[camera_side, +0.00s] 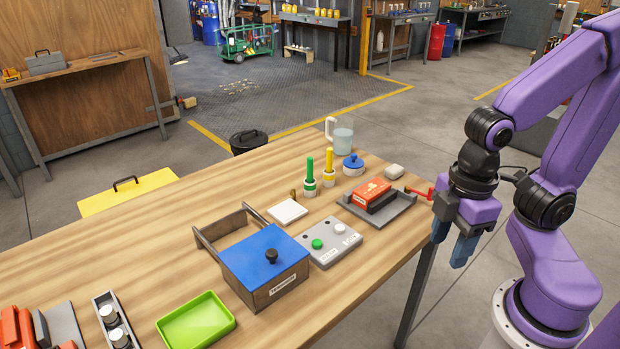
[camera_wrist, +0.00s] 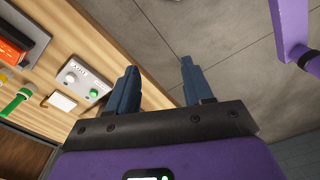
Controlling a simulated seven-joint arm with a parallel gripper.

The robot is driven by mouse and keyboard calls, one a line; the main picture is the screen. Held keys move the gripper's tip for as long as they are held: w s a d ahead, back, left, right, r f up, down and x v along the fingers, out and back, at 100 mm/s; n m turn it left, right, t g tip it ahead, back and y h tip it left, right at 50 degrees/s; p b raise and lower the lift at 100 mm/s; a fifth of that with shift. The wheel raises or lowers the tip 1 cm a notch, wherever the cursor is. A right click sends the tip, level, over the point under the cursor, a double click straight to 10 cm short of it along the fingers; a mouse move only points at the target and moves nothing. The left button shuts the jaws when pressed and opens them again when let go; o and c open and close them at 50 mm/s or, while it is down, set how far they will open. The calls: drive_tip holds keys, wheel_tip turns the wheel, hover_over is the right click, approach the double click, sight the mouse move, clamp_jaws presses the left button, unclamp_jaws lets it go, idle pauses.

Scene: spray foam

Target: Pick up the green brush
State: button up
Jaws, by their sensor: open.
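The green brush (camera_side: 310,174) stands upright on the wooden table in the side view, handle up, with a pale band near its base. It also shows at the left edge of the wrist view (camera_wrist: 14,103). A similar yellow brush (camera_side: 329,167) stands just to its right. My gripper (camera_side: 452,236) is open and empty, pointing down beyond the table's right edge, well to the right of the green brush. In the wrist view its two blue-grey fingers (camera_wrist: 158,68) are apart with only floor and the table edge between and beyond them.
Near the brushes are a blue-lidded pot (camera_side: 353,166), a clear mug (camera_side: 343,136), a grey tray (camera_side: 400,208) with an orange box (camera_side: 370,192), and a button panel (camera_side: 333,242). A blue-lidded wooden box (camera_side: 265,262) and green tray (camera_side: 196,322) lie nearer. The table's left middle is clear.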

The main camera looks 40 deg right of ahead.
drive_tip(key=w+a+r+n, duration=0.1)
drive_tip(key=w+a+r, duration=0.1)
drive_tip(key=w, duration=0.7)
drive_tip(key=w+a+r, duration=0.2)
drive_tip(key=w, duration=0.8)
drive_tip(key=w+a+r+n, duration=0.1)
drive_tip(key=w+a+r, duration=0.1)
drive_tip(key=w, duration=0.7)
drive_tip(key=n, duration=0.2)
hover_over(310, 168)
wheel_tip(310, 168, down, 2)
drive_tip(key=f, duration=1.2)
drive_tip(key=shift+w+d, duration=0.2)
drive_tip(key=shift+w, duration=0.2)
drive_tip(key=shift+d+f, duration=0.15)
drive_tip(key=shift+f, duration=2.55)
clamp_jaws()
